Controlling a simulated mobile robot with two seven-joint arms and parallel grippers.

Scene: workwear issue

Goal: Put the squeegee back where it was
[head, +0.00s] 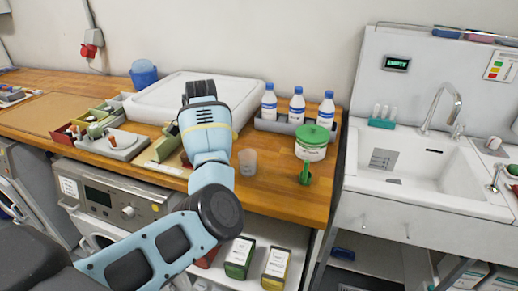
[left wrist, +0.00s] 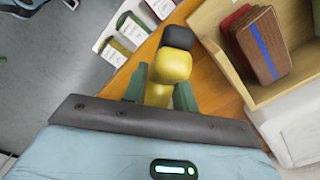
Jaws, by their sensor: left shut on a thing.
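My left gripper (head: 200,90) is above the workbench, in front of the white tray in the head view. In the left wrist view the gripper's two green fingers (left wrist: 160,86) are shut on a yellow thing (left wrist: 170,68) with a dark rounded end. Only part of this thing shows, and I cannot tell from its shape whether it is the squeegee. It is hidden in the head view. I cannot make out a squeegee elsewhere. My right gripper is not in view.
The wooden workbench (head: 285,203) carries a white tray (head: 240,92), a blue cup (head: 144,73), a clear cup (head: 247,162), white bottles (head: 297,106) and a green-lidded tub (head: 312,143). A sink (head: 415,165) stands right. A wooden box (left wrist: 222,62) holds red and brown pieces.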

